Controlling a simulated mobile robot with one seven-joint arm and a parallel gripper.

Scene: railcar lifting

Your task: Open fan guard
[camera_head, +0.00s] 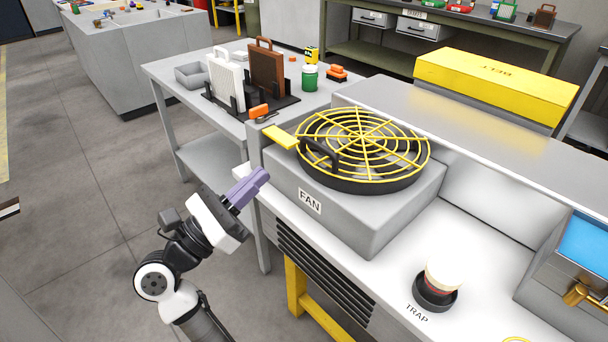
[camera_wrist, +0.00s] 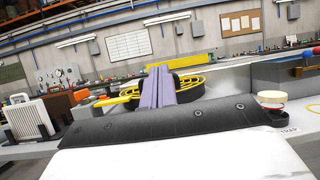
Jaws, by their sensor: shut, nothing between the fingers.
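The fan guard (camera_head: 368,137) is a round yellow wire grille. It lies flat over a dark ring on a grey box labelled FAN (camera_head: 400,215). A black handle (camera_head: 320,152) rises from its near left side, and a yellow tab (camera_head: 281,137) sticks out to the left. My gripper (camera_head: 262,175), with purple fingers, is shut and empty. It is left of and in front of the fan box, apart from the guard. In the wrist view the guard (camera_wrist: 190,83) is ahead, partly hidden behind the purple fingers (camera_wrist: 157,78).
A trap cup (camera_head: 441,279) stands on the bench at the right front. A yellow BELT box (camera_head: 495,85) lies behind. A side table (camera_head: 175,68) at back left holds white and brown filter panels, a green can (camera_head: 309,78) and orange items. Floor left of the bench is clear.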

